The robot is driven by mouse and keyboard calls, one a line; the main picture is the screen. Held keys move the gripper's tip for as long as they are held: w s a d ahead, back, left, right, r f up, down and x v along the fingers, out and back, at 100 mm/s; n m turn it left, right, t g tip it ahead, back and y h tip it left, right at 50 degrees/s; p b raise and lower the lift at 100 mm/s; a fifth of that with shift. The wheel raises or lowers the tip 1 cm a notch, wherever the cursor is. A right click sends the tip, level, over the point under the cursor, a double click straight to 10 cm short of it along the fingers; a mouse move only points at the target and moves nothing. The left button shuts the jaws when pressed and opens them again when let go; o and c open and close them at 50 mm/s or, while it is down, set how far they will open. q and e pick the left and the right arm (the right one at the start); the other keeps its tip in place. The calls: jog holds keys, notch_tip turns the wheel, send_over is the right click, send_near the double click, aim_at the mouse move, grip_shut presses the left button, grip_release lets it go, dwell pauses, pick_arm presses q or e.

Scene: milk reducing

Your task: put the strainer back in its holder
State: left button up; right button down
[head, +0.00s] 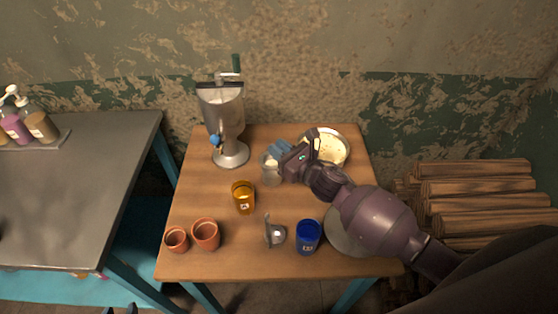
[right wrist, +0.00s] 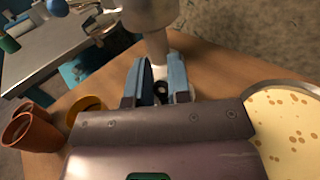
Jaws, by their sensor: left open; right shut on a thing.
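My right gripper (head: 279,149) is over the back middle of the table, just above and beside a pale glass cup (head: 271,171). It is shut on a small grey piece, seen between its blue fingers (right wrist: 155,88) in the right wrist view. This looks like the strainer's handle, but most of it is hidden. A small metal piece (head: 278,235) with an upright part stands near the table's front, left of the blue cup; it looks like the holder. My left gripper (head: 120,311) barely shows at the bottom edge, open and away from the table.
A metal dispenser (head: 225,120) stands at the back left. An amber cup (head: 244,199), a blue cup (head: 308,238) and two clay pots (head: 206,236) stand around the table. A round pan (head: 342,139) is at the back right. My right arm covers part of a grey plate (head: 337,236).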

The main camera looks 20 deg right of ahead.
aim_at(267, 162)
notch_tip(267, 162, down, 4)
jog(key=shift+r+b, duration=0.25)
jog(key=shift+b, duration=0.05)
jog(key=shift+f, duration=0.3)
jog(key=shift+f, duration=0.2)
jog(key=c, duration=1.1)
grip_release()
jog(key=shift+o, duration=0.2)
jog(key=shift+r, duration=0.1)
